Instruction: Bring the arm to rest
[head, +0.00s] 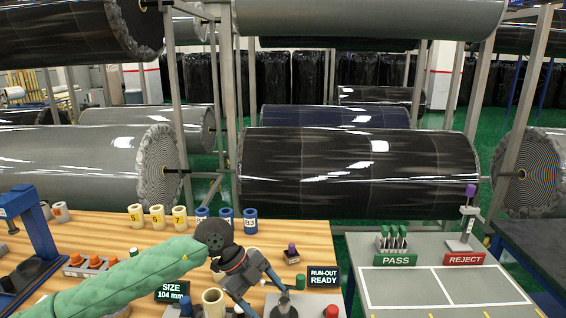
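My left arm comes in from the left in a green quilted sleeve. It ends in a dark wrist above the front of the wooden bench (105,235). My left gripper (268,300) points down and to the right, with its two dark fingers spread apart. I see nothing held between them. A grey fixture with a dark knob (284,306) stands close to the fingertips; whether they touch it I cannot tell. A cream cylinder (213,302) stands just left of the gripper. My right gripper is not in view.
The bench holds numbered yellow and blue cups (158,217), orange-topped parts (96,262), a blue press (35,240), a SIZE sign (172,291) and a RUN-OUT READY sign (323,278). A grey table (440,288) has PASS and REJECT stands. Wrapped rolls (360,170) hang behind.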

